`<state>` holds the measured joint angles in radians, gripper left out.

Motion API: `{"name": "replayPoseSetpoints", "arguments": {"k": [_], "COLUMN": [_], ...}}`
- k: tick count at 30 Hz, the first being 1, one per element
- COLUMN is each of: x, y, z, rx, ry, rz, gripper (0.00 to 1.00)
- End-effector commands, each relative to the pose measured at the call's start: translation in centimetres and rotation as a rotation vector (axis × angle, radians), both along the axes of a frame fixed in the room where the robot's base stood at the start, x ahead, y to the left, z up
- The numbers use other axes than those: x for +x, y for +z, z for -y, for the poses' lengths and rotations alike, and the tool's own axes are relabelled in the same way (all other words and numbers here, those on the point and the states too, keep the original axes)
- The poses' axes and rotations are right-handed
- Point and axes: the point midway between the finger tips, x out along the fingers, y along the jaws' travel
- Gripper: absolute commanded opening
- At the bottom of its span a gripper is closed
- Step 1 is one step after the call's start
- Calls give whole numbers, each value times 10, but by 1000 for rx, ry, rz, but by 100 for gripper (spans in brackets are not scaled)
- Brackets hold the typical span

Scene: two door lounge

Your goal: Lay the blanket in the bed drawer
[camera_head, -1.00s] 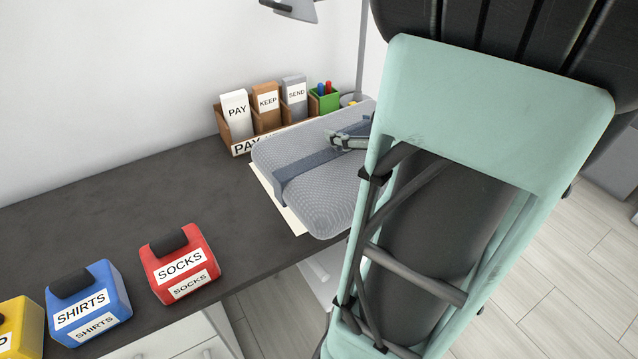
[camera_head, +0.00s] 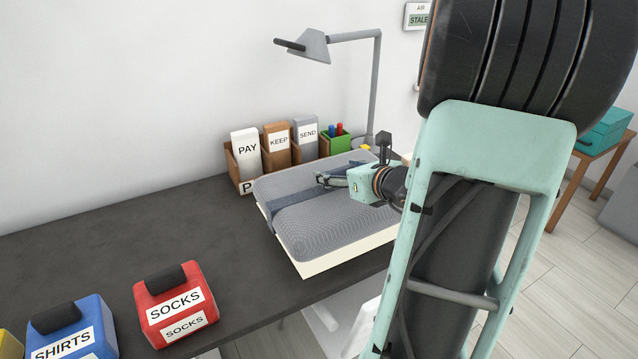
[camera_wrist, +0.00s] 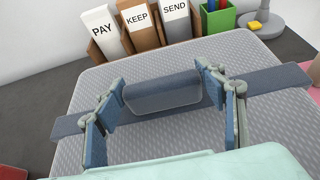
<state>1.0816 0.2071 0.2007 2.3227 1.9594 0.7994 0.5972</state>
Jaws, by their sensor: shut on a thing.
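The blanket (camera_head: 325,228) is a flat, grey, patterned pad with rounded corners and a dark blue band across it. It is over the dark desk, above a cream sheet (camera_head: 318,268); I cannot tell whether it touches the sheet. In the wrist view the blanket (camera_wrist: 190,139) has a blue roll-shaped handle on its band. My gripper (camera_head: 328,180) is at this handle. Its two fingers stand at the handle's ends in the wrist view (camera_wrist: 162,88), shut on the blanket by its handle. No bed drawer can be made out.
The desk (camera_head: 130,235) holds a red SOCKS box (camera_head: 175,305) and a blue SHIRTS box (camera_head: 70,332) at front left. Behind the blanket are a PAY, KEEP, SEND rack (camera_head: 244,180), a green pen cup (camera_head: 337,146) and a lamp (camera_head: 375,85).

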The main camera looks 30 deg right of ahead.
Motion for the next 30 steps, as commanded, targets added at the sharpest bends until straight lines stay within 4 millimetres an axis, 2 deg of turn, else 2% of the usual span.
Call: {"name": "replayPoseSetpoints", "arguments": {"k": [5, 8, 13, 26, 27, 30], "x": [9, 16, 16, 16, 15, 15], "y": [-8, -19, -42, -47, -50, -49], "z": [1, 1, 1, 1, 1, 1], "rx": [-2, -1, -1, -3, -1, -1], "ry": [2, 1, 1, 1, 0, 0], "rz": [5, 4, 4, 6, 0, 0], "gripper": [6, 6, 6, 6, 65, 76]}}
